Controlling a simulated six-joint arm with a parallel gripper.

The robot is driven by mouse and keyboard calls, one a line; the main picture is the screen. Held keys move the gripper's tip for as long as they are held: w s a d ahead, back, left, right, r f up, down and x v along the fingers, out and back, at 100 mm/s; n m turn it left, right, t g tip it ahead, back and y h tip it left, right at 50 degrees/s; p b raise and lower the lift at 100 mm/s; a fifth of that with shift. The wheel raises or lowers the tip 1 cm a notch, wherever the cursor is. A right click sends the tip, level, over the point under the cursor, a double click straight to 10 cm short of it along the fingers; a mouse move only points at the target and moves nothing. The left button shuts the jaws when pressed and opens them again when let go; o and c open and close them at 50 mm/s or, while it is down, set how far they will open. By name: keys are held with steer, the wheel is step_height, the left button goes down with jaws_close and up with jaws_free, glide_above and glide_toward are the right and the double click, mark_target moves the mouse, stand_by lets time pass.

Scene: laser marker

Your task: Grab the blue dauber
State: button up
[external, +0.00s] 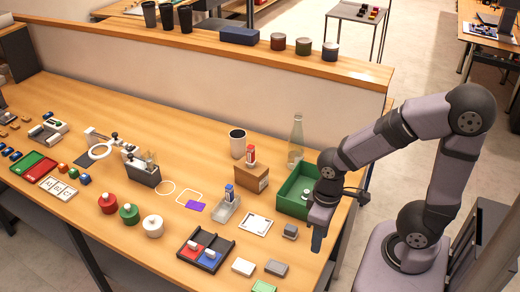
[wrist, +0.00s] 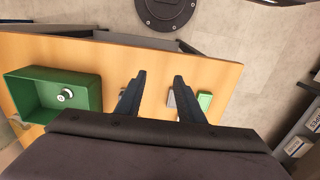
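A small white bottle with a blue part, which looks like the blue dauber (external: 229,193), stands upright in a clear grey holder (external: 226,212) near the middle of the table. A similar bottle with a red part (external: 251,155) stands on a cardboard box (external: 250,178) behind it. My gripper (external: 317,240) points down at the table's right end, well to the right of the blue dauber. In the wrist view my gripper (wrist: 157,78) is open, with nothing between its fingers. The blue dauber does not show in the wrist view.
A green bin (wrist: 52,72) with a small round item inside is beside my gripper. A clear bottle (external: 296,138) and a dark cup (external: 237,144) stand behind.

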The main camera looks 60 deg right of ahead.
mark_target(232, 188)
steer(key=shift+o, duration=0.5)
steer(key=shift+w, duration=0.1)
steer(key=w+d+f+t+b, duration=0.1)
steer(key=w+d+f+t, duration=0.1)
steer(key=w, duration=0.4)
steer(key=w+d+f+t+b, duration=0.1)
steer(key=w+d+f+t, duration=0.1)
steer(key=w, duration=0.4)
steer(key=w+d+f+t+h+b, duration=0.1)
steer(key=w+d+f+t, duration=0.1)
steer(key=w, duration=0.5)
steer(key=shift+d+t+b, duration=0.35)
steer(key=shift+d+t, duration=0.05)
steer(key=w+d+t+b, duration=0.1)
steer(key=w+t, duration=0.1)
steer(key=w, duration=0.1)
steer(key=w+d+t, duration=0.1)
steer(key=w+t, duration=0.1)
steer(key=w, duration=0.2)
steer(key=w+d+t+b, duration=0.1)
steer(key=w+t, duration=0.1)
steer(key=w, duration=0.2)
steer(key=shift+d+t+y+b, duration=0.35)
steer(key=shift+d+t+y, duration=0.05)
steer(key=shift+w+d+r+t, duration=0.15)
steer(key=shift+w+r+t, duration=0.15)
steer(key=shift+t, duration=0.2)
steer(key=shift+p+x, duration=1.45)
steer(key=shift+x, duration=2.2)
steer(key=shift+f, duration=0.2)
